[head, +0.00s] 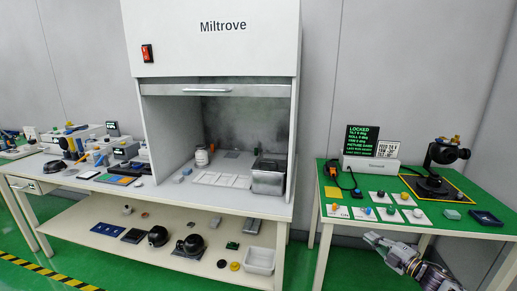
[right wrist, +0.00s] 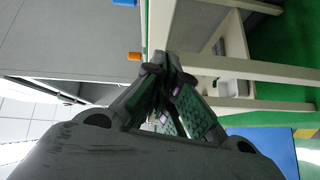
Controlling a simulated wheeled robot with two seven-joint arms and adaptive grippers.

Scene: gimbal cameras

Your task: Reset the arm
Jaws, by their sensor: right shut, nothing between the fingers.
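My right gripper (head: 374,239) shows at the lower right of the head view, in front of and below the edge of the green-topped table (head: 465,222). Its arm comes in from the bottom right corner. In the right wrist view the fingers of the right gripper (right wrist: 165,75) are closed together with nothing between them. My left gripper is in neither view. A black gimbal camera (head: 443,155) stands on a yellow-edged mat at the back right of the green table, well away from the right gripper.
A dark screen (head: 362,141) with green text reading LOCKED stands on the green table, behind several cards with coloured knobs. A fume hood (head: 215,40) stands at the centre, over a white bench with a lower shelf. Open green floor (head: 345,270) lies below the green table.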

